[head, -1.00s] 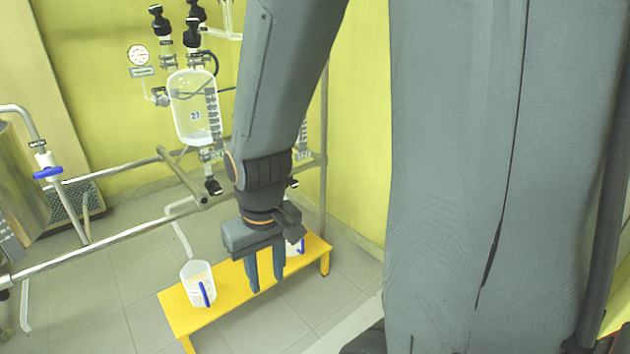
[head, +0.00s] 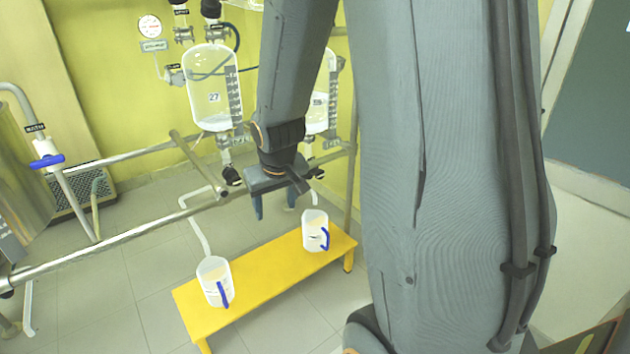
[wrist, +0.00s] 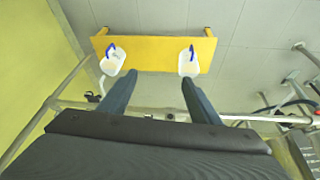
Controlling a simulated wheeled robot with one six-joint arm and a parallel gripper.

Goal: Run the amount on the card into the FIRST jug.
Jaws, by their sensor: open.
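A clear jug with a blue handle (head: 211,275) stands on the left part of the yellow bench (head: 262,276). A like jug (head: 308,229) stands on its right part. I cannot tell which is the FIRST. Both jugs show in the wrist view, at left (wrist: 116,66) and right (wrist: 187,69). A glass vessel marked 27 (head: 207,85) has a black-ended outlet (head: 231,175) below it. A second vessel (head: 327,98) is partly hidden by my arm. My gripper (head: 274,212) is open and empty, above and behind the bench, near the outlets. No amount card can be read.
A metal rail (head: 110,241) runs across in front of the vessels. A pipe with a blue-handled valve (head: 47,161) stands at left. A round gauge (head: 150,27) is by the wall. The floor left of the bench is mostly clear.

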